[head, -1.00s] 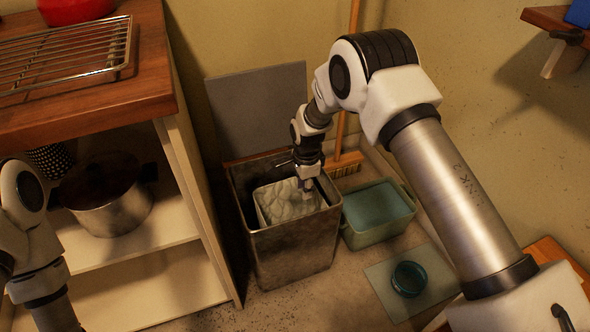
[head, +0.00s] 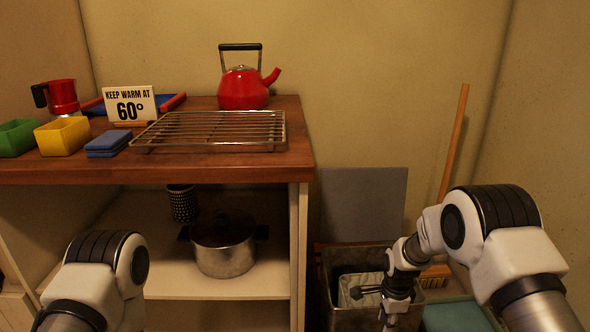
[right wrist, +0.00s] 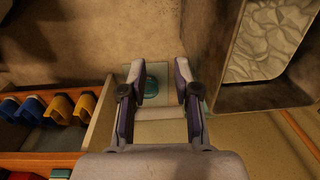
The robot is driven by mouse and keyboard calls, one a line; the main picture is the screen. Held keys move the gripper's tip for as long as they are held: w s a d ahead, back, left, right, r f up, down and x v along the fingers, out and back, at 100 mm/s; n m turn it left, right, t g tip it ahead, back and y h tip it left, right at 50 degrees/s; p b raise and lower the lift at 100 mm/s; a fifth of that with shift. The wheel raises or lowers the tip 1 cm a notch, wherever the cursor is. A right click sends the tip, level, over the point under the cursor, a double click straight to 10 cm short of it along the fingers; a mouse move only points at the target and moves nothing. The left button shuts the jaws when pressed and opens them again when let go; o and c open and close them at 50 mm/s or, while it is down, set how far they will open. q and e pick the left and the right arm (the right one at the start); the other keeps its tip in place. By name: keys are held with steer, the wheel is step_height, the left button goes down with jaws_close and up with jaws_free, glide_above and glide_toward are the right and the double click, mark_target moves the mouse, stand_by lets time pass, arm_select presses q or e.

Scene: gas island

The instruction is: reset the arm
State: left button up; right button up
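My right arm bends down from the right side of the head view. Its gripper (head: 368,292) is in front of or above the metal bin (head: 340,318); the exact height is hard to tell. In the right wrist view its two fingers (right wrist: 157,70) are apart with nothing held between them. A small teal round dish (right wrist: 150,82) shows beyond the fingers, well below on the floor. The bin with its pale crumpled lining (right wrist: 270,45) is to the right of the fingers there. Only the upper part of my left arm shows at the lower left; its gripper is outside the frame.
A wooden counter (head: 60,172) carries a wire rack (head: 215,128), a red kettle (head: 245,88) and a sign (head: 130,104). A pot (head: 224,250) stands on the shelf below. A broom (head: 453,145) and green tub (head: 455,316) are behind and beside the bin.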

steer(key=s+d+f+n+g, duration=0.1)
steer(key=s+f+g, duration=0.1)
steer(key=s+f, duration=0.6)
steer(key=s+d+f+n+g, duration=0.15)
steer(key=s+f, duration=0.25)
steer(key=s, duration=0.8)
steer(key=s+n, duration=0.9)
steer(key=s, duration=0.9)
arm_select(q)
step_height(320, 180, up, 24)
steer(key=r+p, duration=0.1)
steer(key=p, duration=2.4)
arm_select(e)
step_height(320, 180, up, 26)
steer(key=w+n+t, duration=0.2)
steer(key=n+t, duration=0.1)
steer(key=n, duration=0.3)
arm_select(q)
step_height(320, 180, down, 19)
steer(key=b, duration=1.8)
steer(key=shift+w+b, duration=0.25)
steer(key=shift+b, duration=0.15)
arm_select(e)
step_height(320, 180, down, 18)
steer(key=shift+a, duration=0.15)
